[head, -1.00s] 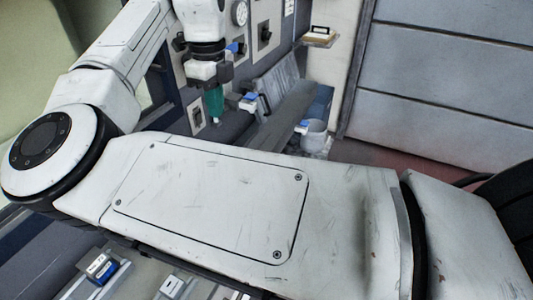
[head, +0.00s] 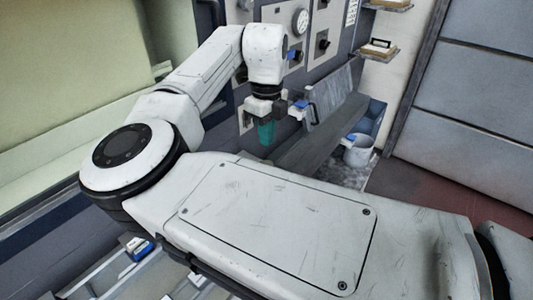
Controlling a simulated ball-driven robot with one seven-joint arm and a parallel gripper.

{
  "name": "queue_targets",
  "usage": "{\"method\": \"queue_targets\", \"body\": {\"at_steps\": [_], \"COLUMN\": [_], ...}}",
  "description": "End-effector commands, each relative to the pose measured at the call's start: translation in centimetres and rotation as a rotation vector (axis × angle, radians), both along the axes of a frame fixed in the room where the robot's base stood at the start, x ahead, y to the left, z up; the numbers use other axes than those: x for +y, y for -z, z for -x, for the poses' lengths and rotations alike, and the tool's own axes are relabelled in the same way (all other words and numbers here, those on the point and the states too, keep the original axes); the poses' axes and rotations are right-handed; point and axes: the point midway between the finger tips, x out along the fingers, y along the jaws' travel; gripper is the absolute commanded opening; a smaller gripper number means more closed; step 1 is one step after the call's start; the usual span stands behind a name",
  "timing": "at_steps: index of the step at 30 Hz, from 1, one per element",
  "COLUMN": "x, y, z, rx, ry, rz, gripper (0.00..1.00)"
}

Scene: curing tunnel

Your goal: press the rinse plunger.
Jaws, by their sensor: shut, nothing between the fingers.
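My gripper (head: 266,133) hangs fingers down from my arm at the picture's centre top, in front of a wall panel. Its dark jaws carry teal fingers, shut with nothing seen between them. The panel (head: 272,14) has a round gauge (head: 300,22) and a dark knob (head: 323,45) on a light plate. A small blue part (head: 294,55) shows just right of my wrist. I cannot tell which of these, if any, is the rinse plunger. My arm hides part of the panel.
A grey bench-like ledge (head: 318,133) runs below the panel, with a white bucket (head: 357,150) at its right end. Shelves (head: 377,50) hold small items on the white wall. A grey shutter door (head: 465,110) stands right, with reddish floor (head: 425,188) before it.

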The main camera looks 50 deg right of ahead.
Motion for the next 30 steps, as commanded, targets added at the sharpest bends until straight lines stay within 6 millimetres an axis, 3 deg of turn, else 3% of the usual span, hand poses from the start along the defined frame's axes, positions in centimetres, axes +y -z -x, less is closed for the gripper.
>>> {"method": "queue_targets", "body": {"at_steps": [6,12,30], "x": [0.1,0.1,0.0], "y": [3.8,6.2,7.8], "z": [0.0,0.0,0.1], "rx": [0.002,0.001,0.003], "ry": [-0.001,-0.001,-0.001], "rz": [-0.002,-0.001,0.001], "gripper": [0.00,0.00,0.00]}}
